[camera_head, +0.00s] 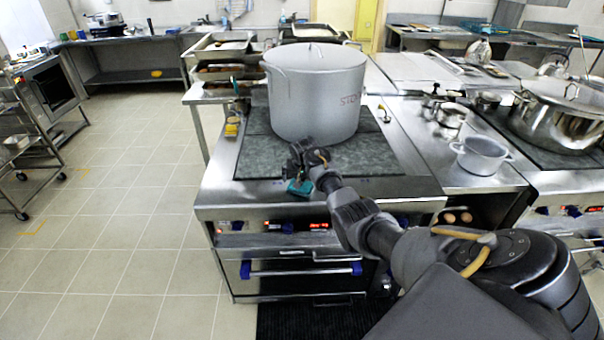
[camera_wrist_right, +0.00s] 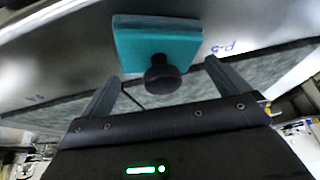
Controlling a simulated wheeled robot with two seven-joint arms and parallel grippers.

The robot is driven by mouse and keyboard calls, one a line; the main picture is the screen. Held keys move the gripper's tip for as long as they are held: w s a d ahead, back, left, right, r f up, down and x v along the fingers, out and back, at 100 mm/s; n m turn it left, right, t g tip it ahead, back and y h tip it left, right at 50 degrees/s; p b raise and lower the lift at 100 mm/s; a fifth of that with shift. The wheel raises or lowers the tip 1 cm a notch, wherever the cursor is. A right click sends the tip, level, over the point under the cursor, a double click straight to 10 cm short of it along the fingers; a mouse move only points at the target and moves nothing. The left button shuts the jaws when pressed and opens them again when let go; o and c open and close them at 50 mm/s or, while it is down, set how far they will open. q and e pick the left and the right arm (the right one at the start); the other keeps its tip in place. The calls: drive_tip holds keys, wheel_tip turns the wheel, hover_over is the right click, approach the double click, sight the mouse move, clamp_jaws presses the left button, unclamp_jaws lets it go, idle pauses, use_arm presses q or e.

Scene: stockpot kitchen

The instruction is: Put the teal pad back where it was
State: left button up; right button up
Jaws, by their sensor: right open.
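The teal pad (camera_head: 300,188) lies at the front of the stove, on the steel strip near the front edge of the dark cooktop. In the right wrist view it is a flat teal square (camera_wrist_right: 185,42) with a round black knob (camera_wrist_right: 162,74). My right gripper (camera_head: 305,161) is over the pad and partly covers it in the head view. Its fingers are spread, with the knob between the fingertips and a visible gap on each side. Whether anything touches the knob is hard to tell. My left gripper is not in view.
A large grey stockpot (camera_head: 316,95) stands on the cooktop (camera_head: 257,158) just behind my right gripper. Small blue handwriting (camera_wrist_right: 223,48) marks the steel beside the pad. A grey pot (camera_head: 481,156) and a steel pot (camera_head: 560,120) stand to the right.

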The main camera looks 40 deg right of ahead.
sight(303, 193)
drive_tip(key=v, duration=1.2)
drive_tip(key=shift+b, duration=0.4)
drive_tip(key=shift+f, duration=0.1)
